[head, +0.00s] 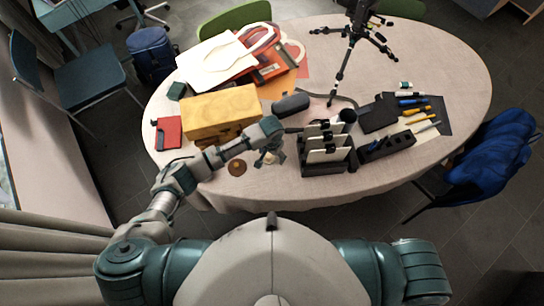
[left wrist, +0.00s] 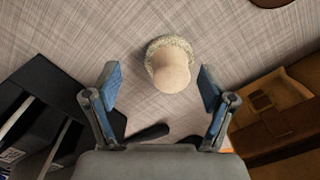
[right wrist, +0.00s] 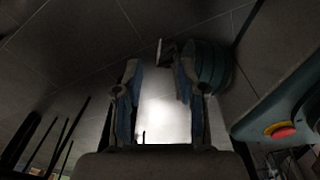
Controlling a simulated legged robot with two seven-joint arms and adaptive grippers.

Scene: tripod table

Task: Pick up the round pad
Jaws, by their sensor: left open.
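The round pad (left wrist: 157,46) shows in the left wrist view as a fuzzy pale disc on the cloth, with a smooth tan knob (left wrist: 171,72) standing up from it. In the head view the pad (head: 279,158) is a small pale spot, partly hidden by my left gripper (head: 267,157). In the left wrist view my left gripper (left wrist: 158,84) is open, with the knob between and slightly beyond its fingertips; I see no contact. My right gripper (right wrist: 155,72) is open and empty in the right wrist view, away from the table, and is not visible in the head view.
A yellow-brown box (head: 220,108) stands left of my left gripper, and a black organizer (head: 323,168) stands right of it. A brown disc (head: 237,169) lies near the table's front edge. A tripod (head: 341,70) stands at the back. Bare cloth lies around the pad.

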